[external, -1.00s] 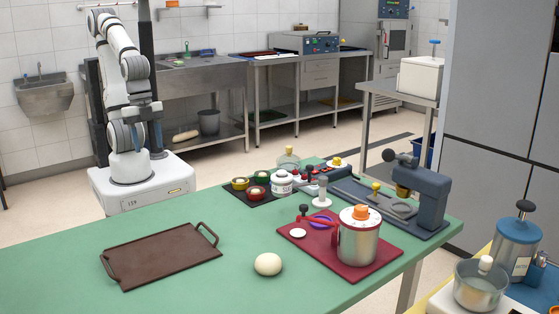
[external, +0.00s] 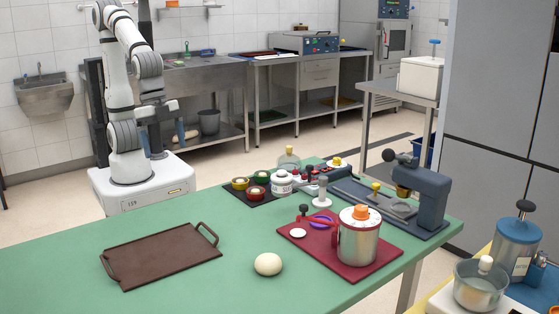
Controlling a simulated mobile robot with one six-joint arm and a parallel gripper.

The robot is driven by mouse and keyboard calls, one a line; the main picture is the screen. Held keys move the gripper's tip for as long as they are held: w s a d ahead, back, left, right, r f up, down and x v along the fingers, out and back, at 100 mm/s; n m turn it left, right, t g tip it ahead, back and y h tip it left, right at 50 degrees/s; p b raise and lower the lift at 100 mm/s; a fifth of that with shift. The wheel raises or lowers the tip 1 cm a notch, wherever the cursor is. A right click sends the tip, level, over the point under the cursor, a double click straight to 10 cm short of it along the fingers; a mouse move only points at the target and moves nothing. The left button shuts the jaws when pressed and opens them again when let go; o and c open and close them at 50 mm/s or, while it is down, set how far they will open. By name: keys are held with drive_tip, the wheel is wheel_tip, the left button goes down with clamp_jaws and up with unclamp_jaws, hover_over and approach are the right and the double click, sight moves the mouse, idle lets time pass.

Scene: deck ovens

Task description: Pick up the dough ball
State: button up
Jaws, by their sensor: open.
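The dough ball (external: 268,264) is a pale cream round lump on the green table (external: 60,265). It lies to the right of a dark brown tray and left of a red mat, touching neither. My arm stands behind the table at the left. My gripper (external: 179,130) is open and empty, held above my base and well apart from the dough ball. Its fingers are small and dark in this view.
The brown tray (external: 160,262) has raised handles. The red mat (external: 372,267) carries a steel pot (external: 357,245) with an orange knob. Small bowls and jars stand farther back, with a blue-grey press (external: 432,192) at right. The green surface between tray and mat is clear around the dough.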

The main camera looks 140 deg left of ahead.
drive_tip(key=w+a+f+n, duration=0.1)
drive_tip(key=w, duration=0.7)
drive_tip(key=w+a+f+n, duration=0.1)
drive_tip(key=w+a+f, duration=0.1)
drive_tip(key=w, duration=0.7)
drive_tip(key=n+t+y, duration=0.1)
hover_over(265, 254)
drive_tip(key=s, duration=0.2)
drive_tip(key=f, duration=0.9)
drive_tip(key=shift+s+d+f, duration=0.2)
drive_tip(key=shift+d+f, duration=0.05)
drive_tip(key=shift+d, duration=0.1)
drive_tip(key=x, duration=0.7)
drive_tip(key=shift+w+p, duration=0.15)
drive_tip(key=shift+p, duration=0.2)
drive_tip(key=c, duration=1.1)
